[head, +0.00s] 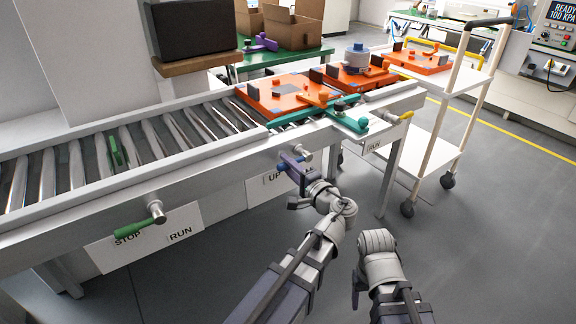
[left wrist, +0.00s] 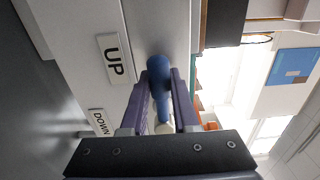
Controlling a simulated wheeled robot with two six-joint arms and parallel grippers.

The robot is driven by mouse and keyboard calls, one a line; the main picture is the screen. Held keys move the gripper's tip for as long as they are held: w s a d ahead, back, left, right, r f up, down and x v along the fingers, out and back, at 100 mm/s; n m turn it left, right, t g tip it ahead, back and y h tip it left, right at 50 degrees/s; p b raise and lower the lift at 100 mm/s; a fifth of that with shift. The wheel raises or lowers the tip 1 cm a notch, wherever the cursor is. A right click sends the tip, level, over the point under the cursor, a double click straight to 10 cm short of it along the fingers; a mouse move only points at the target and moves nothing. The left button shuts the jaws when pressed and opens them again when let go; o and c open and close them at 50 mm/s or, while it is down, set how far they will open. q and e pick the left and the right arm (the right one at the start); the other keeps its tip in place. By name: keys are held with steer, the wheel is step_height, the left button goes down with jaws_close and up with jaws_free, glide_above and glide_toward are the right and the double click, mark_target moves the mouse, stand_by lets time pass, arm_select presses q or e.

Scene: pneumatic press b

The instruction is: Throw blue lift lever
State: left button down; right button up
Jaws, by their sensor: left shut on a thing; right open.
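The blue lift lever (head: 282,166) is on the front side of the conveyor, with a pale round hub (head: 308,156) to its right. Its handle points left, on the side of the UP label (head: 272,178). My left gripper (head: 291,163) is shut on the lever's handle. In the left wrist view the blue handle (left wrist: 159,75) lies between the two purple fingers, beside the UP label (left wrist: 114,61); a DOWN label (left wrist: 101,122) is further down. My right arm shows at the lower right, but its fingers are not visible.
A green lever (head: 138,226) with STOP and RUN labels is further left on the conveyor front. Orange fixtures (head: 272,98) sit on the conveyor's right part. A white cart (head: 437,120) stands to the right. The floor right of my arms is clear.

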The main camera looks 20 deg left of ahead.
stand_by(0.4)
arm_select(q)
steer(key=c, duration=0.7)
jaws_free()
steer(key=shift+o, duration=0.2)
